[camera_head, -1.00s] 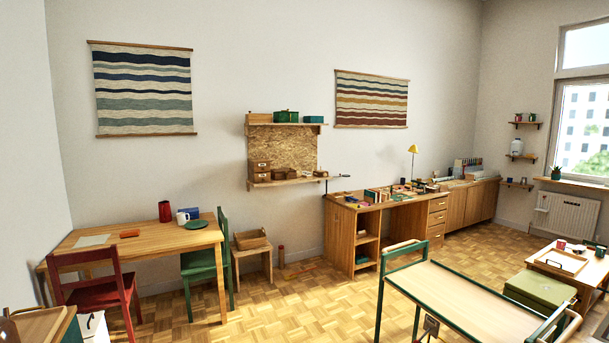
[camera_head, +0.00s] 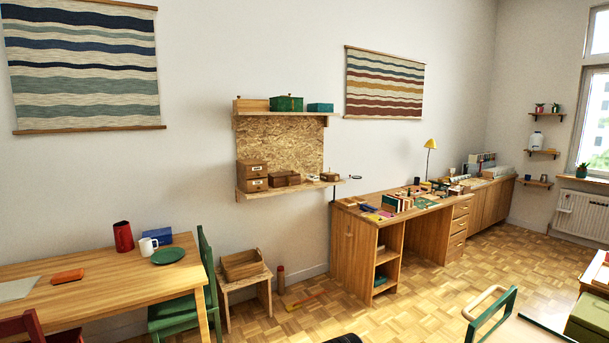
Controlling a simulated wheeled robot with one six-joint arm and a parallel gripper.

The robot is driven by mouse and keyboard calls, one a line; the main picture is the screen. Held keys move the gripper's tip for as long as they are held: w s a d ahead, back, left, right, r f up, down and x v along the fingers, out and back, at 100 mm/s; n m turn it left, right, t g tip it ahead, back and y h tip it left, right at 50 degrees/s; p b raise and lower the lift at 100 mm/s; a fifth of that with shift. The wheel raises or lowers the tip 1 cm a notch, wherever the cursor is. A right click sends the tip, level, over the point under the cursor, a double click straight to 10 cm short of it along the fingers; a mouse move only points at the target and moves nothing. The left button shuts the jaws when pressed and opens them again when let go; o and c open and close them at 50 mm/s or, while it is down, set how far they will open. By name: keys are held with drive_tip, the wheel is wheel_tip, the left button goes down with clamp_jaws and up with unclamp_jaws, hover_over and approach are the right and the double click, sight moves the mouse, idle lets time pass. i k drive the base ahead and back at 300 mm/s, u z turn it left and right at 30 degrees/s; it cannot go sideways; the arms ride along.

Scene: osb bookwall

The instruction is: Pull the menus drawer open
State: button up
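A small wooden box with two stacked drawers (camera_head: 252,176) stands at the left end of the lower shelf of the chipboard wall unit. Each drawer front has a pale label, too small to read, so I cannot tell which one is the menus drawer. Both drawers look shut. My gripper is not in view. A dark rounded shape shows at the bottom edge, and I cannot tell what it is.
Small wooden boxes (camera_head: 286,179) sit right of the drawers. Below stand a stool with a wooden crate (camera_head: 242,264), a table (camera_head: 120,274) with a green chair (camera_head: 206,262), and a desk (camera_head: 352,244). A green-framed cart (camera_head: 494,320) is at lower right.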

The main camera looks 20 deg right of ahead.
sight(254, 170)
drive_tip(key=i, duration=1.55)
drive_tip(key=z, duration=1.85)
drive_tip(key=i, duration=2.2)
drive_tip(key=u, duration=1.65)
